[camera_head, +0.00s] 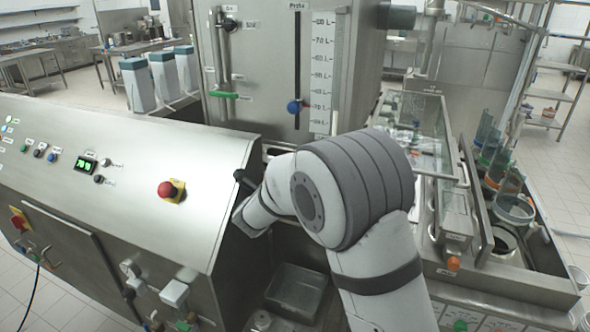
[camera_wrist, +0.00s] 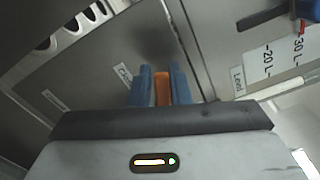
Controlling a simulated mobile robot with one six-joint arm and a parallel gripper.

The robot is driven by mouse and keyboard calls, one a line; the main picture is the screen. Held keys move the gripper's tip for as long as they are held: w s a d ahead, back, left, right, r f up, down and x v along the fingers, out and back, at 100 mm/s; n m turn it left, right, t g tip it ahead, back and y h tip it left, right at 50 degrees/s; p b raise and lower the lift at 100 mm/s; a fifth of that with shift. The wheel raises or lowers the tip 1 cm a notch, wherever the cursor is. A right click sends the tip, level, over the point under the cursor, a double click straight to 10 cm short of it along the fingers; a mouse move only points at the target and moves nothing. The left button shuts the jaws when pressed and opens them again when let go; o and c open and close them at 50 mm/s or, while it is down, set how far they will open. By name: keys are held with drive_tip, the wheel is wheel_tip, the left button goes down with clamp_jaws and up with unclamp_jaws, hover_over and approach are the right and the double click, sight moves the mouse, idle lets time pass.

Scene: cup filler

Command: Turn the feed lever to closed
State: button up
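In the wrist view, an orange lever handle (camera_wrist: 162,88), seemingly the feed lever, shows between the two blue fingers of my gripper (camera_wrist: 163,84). The fingers lie close against both sides of it, and my gripper looks shut on it. A small label (camera_wrist: 123,73), apparently reading "Closed", is on the grey panel up and left of the handle. A second label (camera_wrist: 52,100) lies farther left, too small to read. The lever's pivot is hidden. In the head view, my arm hides the gripper and this lever.
The steel tank (camera_head: 270,75) carries a level scale (camera_head: 320,75), a blue knob (camera_head: 294,106) and a green-handled lever (camera_head: 224,95). The sloped control console (camera_head: 125,190) with a red emergency button (camera_head: 171,190) stands close left of my arm. Cups (camera_head: 513,208) stand at the right.

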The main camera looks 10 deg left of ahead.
drive_tip(key=o, duration=0.3)
drive_tip(key=shift+s+r, duration=0.1)
drive_tip(key=shift+s, duration=0.05)
drive_tip(key=shift+o, duration=0.2)
drive_tip(key=b+v, duration=0.2)
drive_tip(key=v, duration=0.5)
drive_tip(key=shift+s, duration=0.35)
drive_tip(key=shift+a, duration=0.1)
